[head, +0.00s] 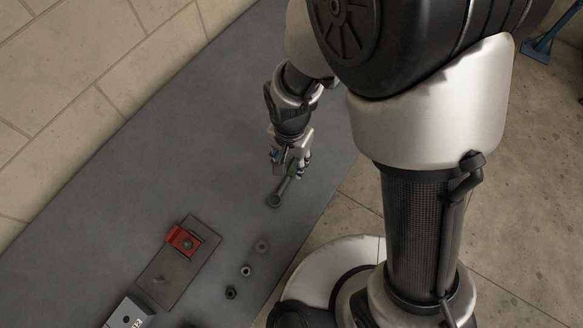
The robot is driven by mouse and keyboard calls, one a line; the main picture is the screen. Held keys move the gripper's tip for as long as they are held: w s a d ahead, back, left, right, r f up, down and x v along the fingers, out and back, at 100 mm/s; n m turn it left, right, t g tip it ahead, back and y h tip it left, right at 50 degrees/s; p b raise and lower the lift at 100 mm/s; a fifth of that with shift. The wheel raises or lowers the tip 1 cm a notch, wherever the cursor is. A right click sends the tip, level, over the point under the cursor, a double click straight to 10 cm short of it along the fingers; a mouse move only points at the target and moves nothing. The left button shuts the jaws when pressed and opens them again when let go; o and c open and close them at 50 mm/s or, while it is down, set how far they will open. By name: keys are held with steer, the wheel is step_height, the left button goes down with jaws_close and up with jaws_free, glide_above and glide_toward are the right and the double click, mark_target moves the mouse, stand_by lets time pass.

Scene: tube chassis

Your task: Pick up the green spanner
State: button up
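A spanner (283,186) is at the right side of the dark grey bench top, with a dark ring end toward the lower left and a small green area near my gripper. My gripper (289,164) points down over the spanner's upper end, with its fingers on either side of the handle. The fingers partly hide that end. At this size I cannot tell whether the fingers touch or grip the spanner, or whether it lies flat on the bench.
A grey plate with a red bracket (183,240) lies lower left on the bench (130,170). A washer (262,246) and two nuts (246,270) (231,293) lie beside it. A grey block (127,314) is at the bottom edge. The bench's upper left is clear.

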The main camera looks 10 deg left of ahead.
mark_target(291, 171)
step_height(291, 171, down, 4)
steer(key=shift+f+b, duration=0.1)
steer(key=shift+b, duration=0.65)
steer(key=shift+d, duration=0.1)
jaws_close()
